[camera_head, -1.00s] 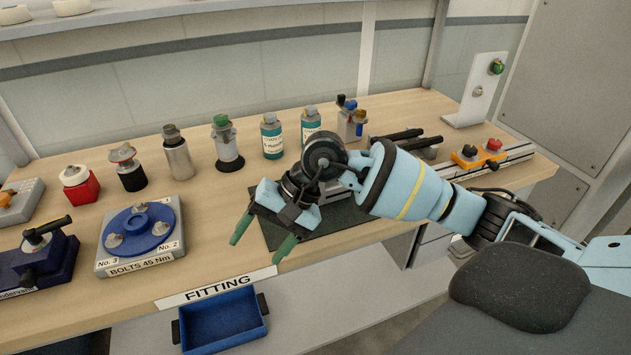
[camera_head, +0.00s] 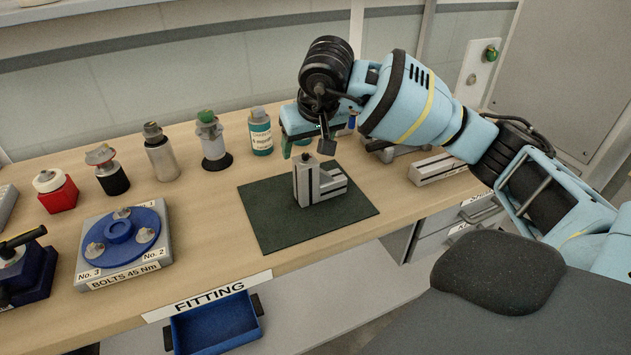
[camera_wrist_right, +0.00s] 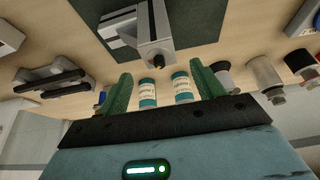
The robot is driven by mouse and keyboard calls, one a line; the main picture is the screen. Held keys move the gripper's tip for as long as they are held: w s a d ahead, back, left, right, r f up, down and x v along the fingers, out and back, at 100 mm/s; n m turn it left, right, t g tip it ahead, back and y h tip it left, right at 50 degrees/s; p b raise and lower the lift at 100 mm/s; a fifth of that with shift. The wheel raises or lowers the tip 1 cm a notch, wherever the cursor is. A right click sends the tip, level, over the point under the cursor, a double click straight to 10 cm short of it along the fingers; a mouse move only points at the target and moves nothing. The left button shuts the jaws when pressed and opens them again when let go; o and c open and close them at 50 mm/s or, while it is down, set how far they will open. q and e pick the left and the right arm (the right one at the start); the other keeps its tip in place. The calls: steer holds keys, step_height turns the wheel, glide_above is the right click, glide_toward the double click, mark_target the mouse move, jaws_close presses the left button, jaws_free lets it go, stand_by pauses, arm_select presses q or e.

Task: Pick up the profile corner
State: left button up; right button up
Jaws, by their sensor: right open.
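The profile corner (camera_head: 322,187) is a grey slotted metal L-shaped piece standing on a dark green mat (camera_head: 275,222) on the bench. It also shows at the top of the right wrist view (camera_wrist_right: 152,32), with a small dark and yellowish part at its end. My right gripper (camera_head: 296,146) is raised behind and above the corner, apart from it. In the right wrist view its green fingers (camera_wrist_right: 162,82) are spread with nothing held between them. The wrist hides part of the gripper in the head view. My left gripper is not in view.
Several bottles and canisters, among them a teal-labelled bottle (camera_head: 260,131), line the back of the bench. A blue round bolt fixture (camera_head: 122,238) stands at the left. A blue bin (camera_head: 215,325) hangs at the front edge. The mat around the corner is clear.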

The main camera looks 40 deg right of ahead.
mark_target(305, 154)
steer(key=shift+x, duration=2.75)
steer(key=shift+s+a+f, duration=0.1)
steer(key=shift+a, duration=0.1)
jaws_close()
